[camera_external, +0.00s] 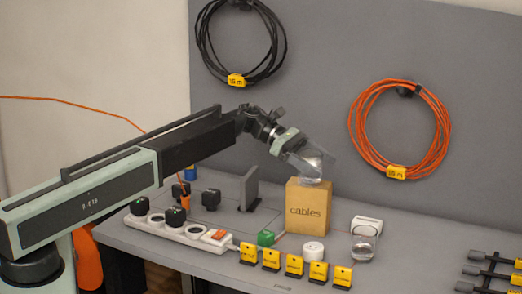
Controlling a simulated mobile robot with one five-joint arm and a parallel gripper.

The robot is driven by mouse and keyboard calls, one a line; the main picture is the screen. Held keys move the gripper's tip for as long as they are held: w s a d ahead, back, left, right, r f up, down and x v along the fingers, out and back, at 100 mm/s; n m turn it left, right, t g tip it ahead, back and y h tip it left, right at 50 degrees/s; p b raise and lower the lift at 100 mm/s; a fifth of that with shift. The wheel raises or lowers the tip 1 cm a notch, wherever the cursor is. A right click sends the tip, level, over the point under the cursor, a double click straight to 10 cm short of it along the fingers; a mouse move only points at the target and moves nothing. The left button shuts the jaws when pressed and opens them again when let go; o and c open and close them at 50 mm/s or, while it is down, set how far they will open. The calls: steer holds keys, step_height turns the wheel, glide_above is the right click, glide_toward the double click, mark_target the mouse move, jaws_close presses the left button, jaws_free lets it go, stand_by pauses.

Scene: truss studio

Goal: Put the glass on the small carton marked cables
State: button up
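The small brown carton marked "cables" (308,213) stands upright on the grey bench, right of centre. A clear glass (311,168) is upright at the top of the carton. Its base is at the level of the carton's top face; I cannot tell whether it rests there or hangs just above. My gripper (314,159) reaches down from the upper left, with its fingers around the glass. The fingers and clear glass blend together, so their grip on it is unclear.
A white power strip (178,230) with plugs lies left of the carton. Several yellow tags (294,264) stand along the front. A grey upright plate (249,189) stands behind left.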

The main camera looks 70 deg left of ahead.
steer(key=shift+r, duration=0.15)
steer(key=shift+s+a+r+p, duration=0.2)
steer(key=shift+r+p, duration=0.05)
steer(key=shift+p, duration=0.1)
steer(key=p+v, duration=0.4)
steer(key=v, duration=0.7)
